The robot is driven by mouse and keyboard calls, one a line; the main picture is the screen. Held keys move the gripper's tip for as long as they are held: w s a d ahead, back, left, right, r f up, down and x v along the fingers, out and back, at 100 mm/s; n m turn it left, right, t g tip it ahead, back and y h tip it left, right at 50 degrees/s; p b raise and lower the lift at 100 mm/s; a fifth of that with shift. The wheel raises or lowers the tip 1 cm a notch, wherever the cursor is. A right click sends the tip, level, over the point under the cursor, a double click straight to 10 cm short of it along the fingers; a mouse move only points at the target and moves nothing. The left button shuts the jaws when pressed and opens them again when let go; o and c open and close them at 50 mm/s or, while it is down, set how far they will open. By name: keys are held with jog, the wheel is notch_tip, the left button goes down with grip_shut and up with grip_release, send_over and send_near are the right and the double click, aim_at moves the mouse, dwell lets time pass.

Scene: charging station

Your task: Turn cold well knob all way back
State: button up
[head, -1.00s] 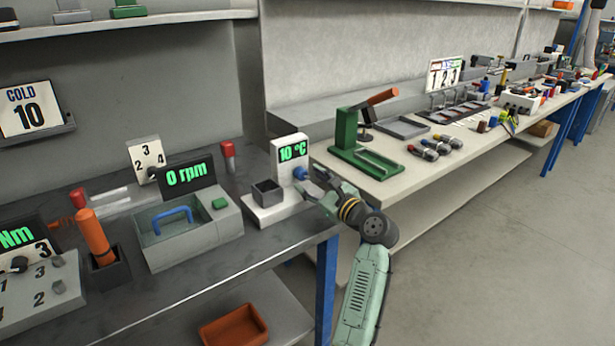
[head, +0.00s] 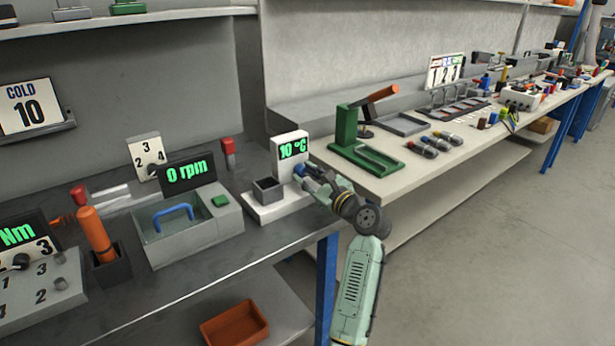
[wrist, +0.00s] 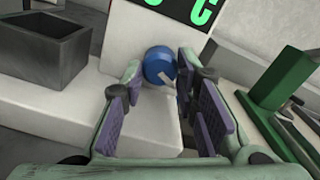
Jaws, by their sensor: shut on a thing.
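The cold well (head: 291,198) is a white unit with a dark square cup (head: 267,190) at its front left and an upright panel. Its display (head: 292,150) reads 10 °C in green. The blue knob (head: 299,169) sits on the panel below the display, partly hidden by my gripper (head: 308,178) in the head view. In the wrist view the blue knob (wrist: 158,62) has a pale pointer mark toward the lower right. My gripper's fingers (wrist: 160,74) stand on its left and right sides, shut on it.
A sign (head: 31,106) on the wall reads COLD 10. A stirrer unit (head: 190,226) showing 0 rpm stands left of the well. A green lever press (head: 352,145) stands to the right on the pale bench. The floor at right is clear.

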grip_shut()
jog(key=shift+n, duration=0.4)
jog(key=n+b, duration=0.1)
jog(key=n, duration=0.3)
jog(key=shift+n+b, duration=0.3)
jog(key=shift+b, duration=0.1)
jog(key=n+b, duration=0.2)
jog(key=n, duration=0.2)
jog(key=shift+f+n, duration=0.1)
jog(key=shift+n, duration=0.2)
jog(key=n+b, duration=0.3)
jog(key=n, duration=0.2)
jog(key=shift+b, duration=0.4)
jog(key=shift+r+n+b, duration=0.2)
jog(key=shift+n+b, duration=0.8)
jog(key=shift+n, duration=0.8)
jog(key=shift+r, duration=0.1)
